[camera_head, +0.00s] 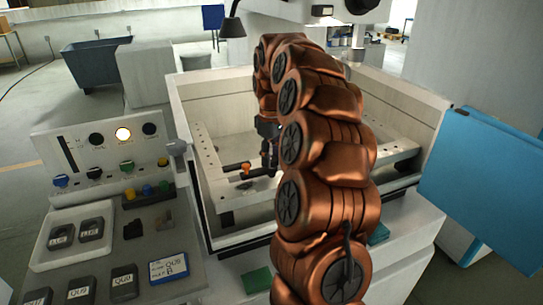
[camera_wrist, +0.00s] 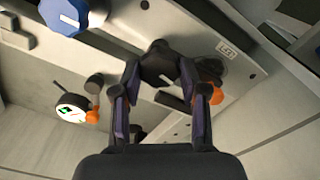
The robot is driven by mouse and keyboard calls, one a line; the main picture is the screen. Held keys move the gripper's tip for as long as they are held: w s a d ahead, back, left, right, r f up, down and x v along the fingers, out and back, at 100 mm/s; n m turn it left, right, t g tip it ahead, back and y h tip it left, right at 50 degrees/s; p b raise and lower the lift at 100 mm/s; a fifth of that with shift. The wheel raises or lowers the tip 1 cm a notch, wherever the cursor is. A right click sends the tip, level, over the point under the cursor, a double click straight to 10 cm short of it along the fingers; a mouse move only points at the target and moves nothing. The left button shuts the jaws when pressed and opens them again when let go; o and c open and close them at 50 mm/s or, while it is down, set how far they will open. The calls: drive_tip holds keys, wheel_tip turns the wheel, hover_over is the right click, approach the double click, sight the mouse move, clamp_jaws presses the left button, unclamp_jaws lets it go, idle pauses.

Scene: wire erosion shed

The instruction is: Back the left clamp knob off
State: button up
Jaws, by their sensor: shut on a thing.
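My gripper (camera_wrist: 160,72) is shut on a dark clamp knob (camera_wrist: 157,58) with a small white mark; one finger lies on each side of it. The knob sits on a pale metal bar (camera_wrist: 232,62) with an engraved label. In the head view my gripper (camera_head: 268,158) points down inside the machine's tank, and the held knob cannot be made out there. An orange part (camera_head: 246,168) lies just left of the gripper. In the wrist view an orange part (camera_wrist: 214,95) shows beside the right finger.
A blue knob (camera_wrist: 64,14) with a white line is at the wrist view's upper left. A white dial (camera_wrist: 72,107) and another orange piece (camera_wrist: 92,116) are at left. The tank wall (camera_head: 186,112) surrounds the gripper. A control panel (camera_head: 80,150) stands left, a blue panel (camera_head: 487,180) right.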

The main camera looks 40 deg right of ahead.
sight(272, 159)
drive_tip(key=shift+n, duration=0.6)
drive_tip(key=o, duration=1.1)
drive_tip(key=shift+o, duration=0.2)
drive_tip(key=shift+r, duration=0.1)
drive_tip(key=shift+r, duration=3.7)
